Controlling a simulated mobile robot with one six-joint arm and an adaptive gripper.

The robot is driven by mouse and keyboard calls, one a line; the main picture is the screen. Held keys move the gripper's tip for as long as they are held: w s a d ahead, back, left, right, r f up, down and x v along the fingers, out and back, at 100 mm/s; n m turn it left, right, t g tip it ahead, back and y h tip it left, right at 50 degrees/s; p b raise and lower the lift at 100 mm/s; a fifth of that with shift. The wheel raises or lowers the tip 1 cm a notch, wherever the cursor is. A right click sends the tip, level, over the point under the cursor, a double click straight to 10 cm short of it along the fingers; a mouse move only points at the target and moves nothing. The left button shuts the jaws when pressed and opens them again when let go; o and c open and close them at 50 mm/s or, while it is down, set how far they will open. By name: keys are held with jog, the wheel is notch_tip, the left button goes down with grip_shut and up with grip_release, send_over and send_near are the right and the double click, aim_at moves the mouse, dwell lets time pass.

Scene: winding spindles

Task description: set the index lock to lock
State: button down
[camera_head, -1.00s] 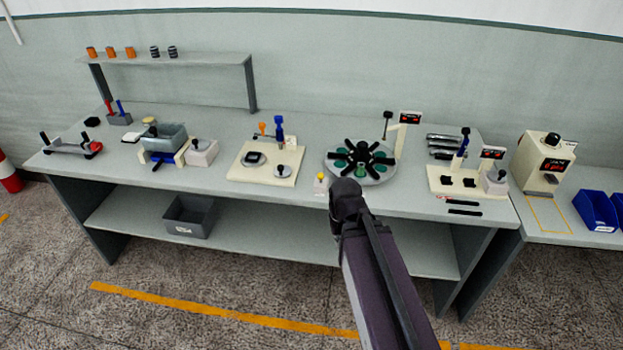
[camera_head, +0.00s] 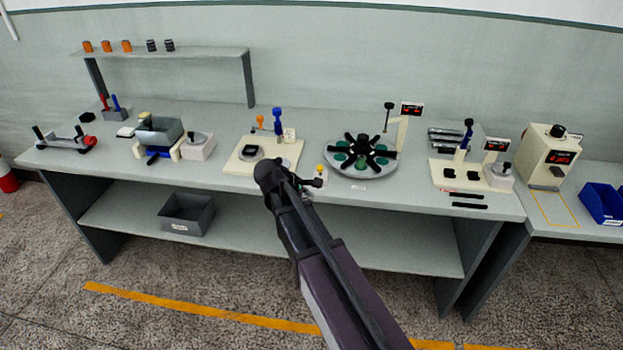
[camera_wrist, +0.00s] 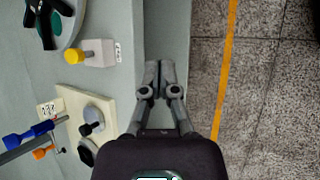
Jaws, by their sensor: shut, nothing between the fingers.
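The index lock looks to be the small pale block with a yellow knob (camera_head: 320,168) at the bench's front edge, just left of the round turntable (camera_head: 392,166). In the wrist view the block (camera_wrist: 97,53) is at upper left, its yellow knob (camera_wrist: 73,56) on a short stem; its label is too small to read. My gripper (camera_head: 319,183) is beside the block in the head view and partly covers it. In the wrist view my gripper (camera_wrist: 160,66) is shut and empty, over the bench's front edge, apart from the block and knob.
A cream plate (camera_head: 236,165) with a blue-handled lever (camera_head: 277,122) stands left of the block. A post with a red display (camera_head: 411,109) stands behind the turntable. A lower shelf (camera_head: 330,240) runs beneath the bench. The floor in front is clear.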

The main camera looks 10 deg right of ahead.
aim_at(320, 169)
jog(key=w+a+r+n+t+h+b, duration=0.2)
jog(key=w+a+n+t, duration=0.1)
jog(key=w+a+n, duration=0.4)
jog(key=shift+w+a+h, duration=0.3)
jog(key=shift+a+h, duration=0.1)
jog(key=shift+a, duration=0.2)
jog(key=b+x, duration=0.5)
jog(key=x, duration=0.4)
jog(key=shift+w+d+f, duration=0.15)
jog(key=shift+d, duration=0.05)
jog(key=d, duration=0.1)
jog(key=w+d, duration=0.1)
jog(key=shift+d+r+p, duration=0.3)
jog(key=shift+r+p, duration=0.05)
jog(key=shift+r, duration=0.05)
jog(key=shift+w+d+r, duration=0.15)
jog(key=shift+w+d, duration=0.05)
jog(key=shift+d, duration=0.5)
